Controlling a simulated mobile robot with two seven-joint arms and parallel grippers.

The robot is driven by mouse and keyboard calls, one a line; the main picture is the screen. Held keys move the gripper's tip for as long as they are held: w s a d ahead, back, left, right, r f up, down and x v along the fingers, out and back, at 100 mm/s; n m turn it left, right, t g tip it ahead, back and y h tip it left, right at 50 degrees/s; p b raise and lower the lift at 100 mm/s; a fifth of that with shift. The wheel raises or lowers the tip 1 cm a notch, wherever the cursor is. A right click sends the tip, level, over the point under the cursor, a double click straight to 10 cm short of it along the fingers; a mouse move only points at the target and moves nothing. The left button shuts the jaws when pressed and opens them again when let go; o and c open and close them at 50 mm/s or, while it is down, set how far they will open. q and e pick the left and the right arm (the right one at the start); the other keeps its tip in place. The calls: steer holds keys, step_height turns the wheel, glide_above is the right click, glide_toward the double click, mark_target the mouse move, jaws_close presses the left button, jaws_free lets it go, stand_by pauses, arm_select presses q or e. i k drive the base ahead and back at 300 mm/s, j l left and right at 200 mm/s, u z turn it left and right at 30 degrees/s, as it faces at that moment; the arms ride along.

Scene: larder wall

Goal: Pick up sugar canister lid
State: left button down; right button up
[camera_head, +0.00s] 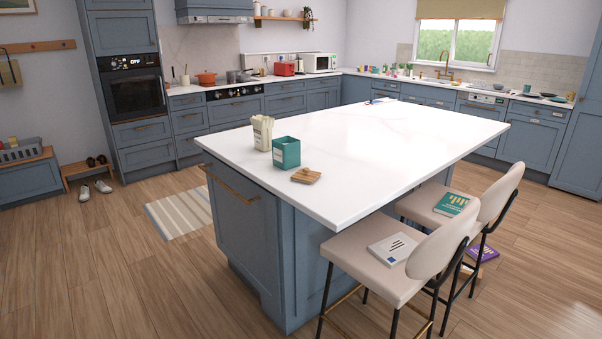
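A wooden lid (306,176) with a small knob on top lies flat on the white island top (390,150), near its front left corner. A teal square canister (286,153) stands upright just behind and left of the lid, apart from it. Its top looks open, with a dark inside; its contents cannot be made out. A cream canister (262,132) with pale sticks or pasta standing out of it is behind the teal one. Neither of my grippers shows in the head view.
Two beige chairs (375,255) stand along the island's right side, with books (392,248) on their seats. Counters with an oven (137,88) and sink line the walls.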

mark_target(306, 175)
steer(key=i+j, duration=0.3)
steer(key=j, duration=0.15)
steer(key=i+j, duration=0.3)
steer(key=j, duration=0.15)
